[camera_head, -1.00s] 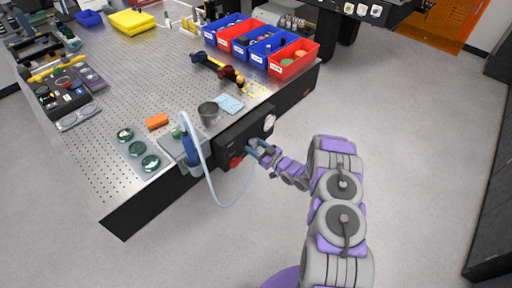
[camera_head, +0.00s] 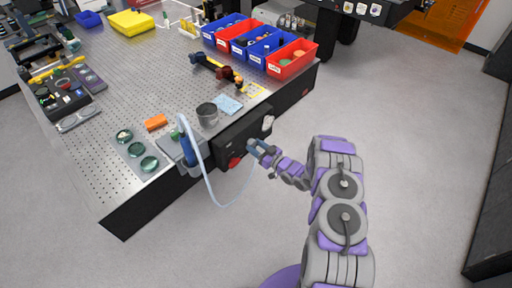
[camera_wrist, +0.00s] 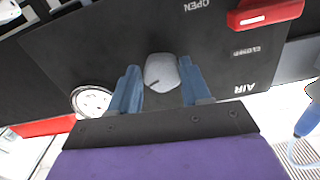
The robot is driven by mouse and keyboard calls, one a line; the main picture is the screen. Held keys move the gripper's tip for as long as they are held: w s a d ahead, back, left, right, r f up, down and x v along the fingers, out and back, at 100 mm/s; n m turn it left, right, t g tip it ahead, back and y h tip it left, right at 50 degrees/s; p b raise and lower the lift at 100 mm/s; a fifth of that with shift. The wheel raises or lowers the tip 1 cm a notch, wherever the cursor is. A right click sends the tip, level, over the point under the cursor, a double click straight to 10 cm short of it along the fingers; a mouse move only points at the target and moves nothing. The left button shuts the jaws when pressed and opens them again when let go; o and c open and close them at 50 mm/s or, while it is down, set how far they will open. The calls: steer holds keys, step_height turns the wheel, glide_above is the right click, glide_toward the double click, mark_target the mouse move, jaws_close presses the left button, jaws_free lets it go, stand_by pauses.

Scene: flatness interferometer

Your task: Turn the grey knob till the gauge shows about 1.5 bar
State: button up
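The grey knob (camera_wrist: 161,72) is on the black panel in the wrist view, with a short dark mark on its lower left face. My gripper (camera_wrist: 160,82) has one blue finger close along each side of the knob and looks shut on it. In the head view my gripper (camera_head: 257,147) is at the front of the panel and hides the knob. The round white gauge (camera_wrist: 91,101) is left of the knob in the wrist view, seen at a slant; its reading is too small to tell. The gauge also shows in the head view (camera_head: 268,124).
A red lever (camera_wrist: 264,12) marked AIR, OPEN and CLOSED is right of the knob; it also shows in the head view (camera_head: 234,162). A pale hose (camera_head: 206,185) hangs off the bench (camera_head: 120,98) left of my gripper. The floor in front is clear.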

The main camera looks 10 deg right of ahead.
steer(key=o, duration=0.4)
steer(key=shift+s, duration=0.1)
steer(key=p+v, duration=0.2)
steer(key=v, duration=1.5)
steer(key=shift+d+p, duration=0.1)
steer(key=shift+p, duration=0.25)
